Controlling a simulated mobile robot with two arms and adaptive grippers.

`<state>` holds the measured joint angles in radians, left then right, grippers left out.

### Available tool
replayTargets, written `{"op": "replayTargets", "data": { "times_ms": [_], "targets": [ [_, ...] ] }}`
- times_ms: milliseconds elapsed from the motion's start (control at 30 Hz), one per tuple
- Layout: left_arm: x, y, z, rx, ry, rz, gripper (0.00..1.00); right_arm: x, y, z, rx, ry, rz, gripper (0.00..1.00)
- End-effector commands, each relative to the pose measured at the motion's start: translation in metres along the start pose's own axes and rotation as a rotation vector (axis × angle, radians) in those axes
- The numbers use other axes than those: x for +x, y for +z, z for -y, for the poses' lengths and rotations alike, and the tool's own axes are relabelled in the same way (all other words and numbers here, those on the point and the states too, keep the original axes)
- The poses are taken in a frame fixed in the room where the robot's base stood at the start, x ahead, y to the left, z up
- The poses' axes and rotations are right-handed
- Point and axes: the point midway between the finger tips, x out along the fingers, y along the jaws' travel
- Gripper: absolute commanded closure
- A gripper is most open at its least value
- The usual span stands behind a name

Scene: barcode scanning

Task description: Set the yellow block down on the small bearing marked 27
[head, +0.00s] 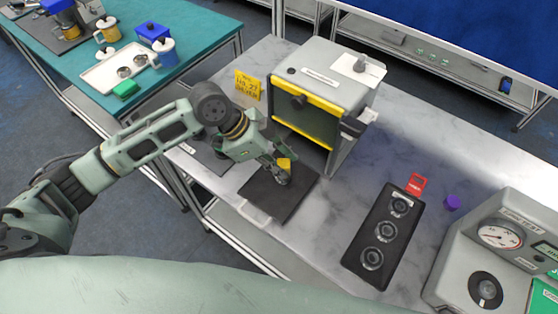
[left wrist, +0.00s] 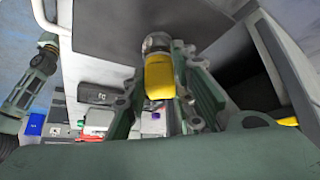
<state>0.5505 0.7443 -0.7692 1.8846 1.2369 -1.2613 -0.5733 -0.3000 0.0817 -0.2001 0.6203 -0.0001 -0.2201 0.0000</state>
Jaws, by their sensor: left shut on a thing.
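My left gripper (head: 281,174) is shut on a small yellow block (head: 284,163) just above a dark mat (head: 262,194). In the left wrist view, the block (left wrist: 158,78) sits between the green fingers (left wrist: 165,92). A shiny round metal piece (left wrist: 157,43) shows at the block's far end, against the mat. I cannot tell whether the block touches it, and no marking on it is readable. A yellow sign (head: 247,85) reading No. 27 stands behind the gripper. My right arm (left wrist: 38,75) shows small at the left of the wrist view; its jaws are unclear.
A grey box machine (head: 330,65) with yellow edging stands close behind the mat. A black tray (head: 366,265) with three round bearings lies to the right, near a red tag (head: 417,184), a purple piece (head: 452,202) and a gauge unit (head: 500,235). Marble table is clear between mat and tray.

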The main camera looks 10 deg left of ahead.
Motion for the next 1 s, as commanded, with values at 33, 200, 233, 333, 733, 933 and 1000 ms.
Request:
{"op": "replayTargets", "data": {
  "times_ms": [33,200,233,333,733,933,1000],
  "targets": [
    [0.0002,-0.0001,0.0000,0.000,0.000,-0.001,1.00,0.0000,0.0001,0.0001,0.000,0.000,0.000,0.60],
    [0.0001,-0.0002,0.0001,0.000,0.000,-0.001,1.00,0.0000,0.0001,0.0002,0.000,0.000,0.000,0.60],
    [0.0001,-0.0001,0.0001,0.000,0.000,-0.001,1.00,0.0000,0.0001,0.0002,0.000,0.000,0.000,0.60],
    [0.0005,0.0001,0.0001,0.000,0.000,-0.001,1.00,0.0000,0.0001,0.0003,0.000,0.000,0.000,0.60],
    [0.0052,0.0030,0.0004,-0.001,-0.001,-0.001,0.67,-0.0002,-0.0002,0.0021,0.001,-0.002,0.000,0.60],
    [0.0051,0.0031,0.0004,-0.001,-0.001,-0.001,0.54,-0.0002,-0.0004,0.0031,0.002,-0.004,0.000,0.60],
    [0.0051,0.0031,0.0003,-0.001,-0.001,-0.001,0.54,-0.0002,-0.0004,0.0031,0.002,-0.004,0.000,0.60]
  ]
}}
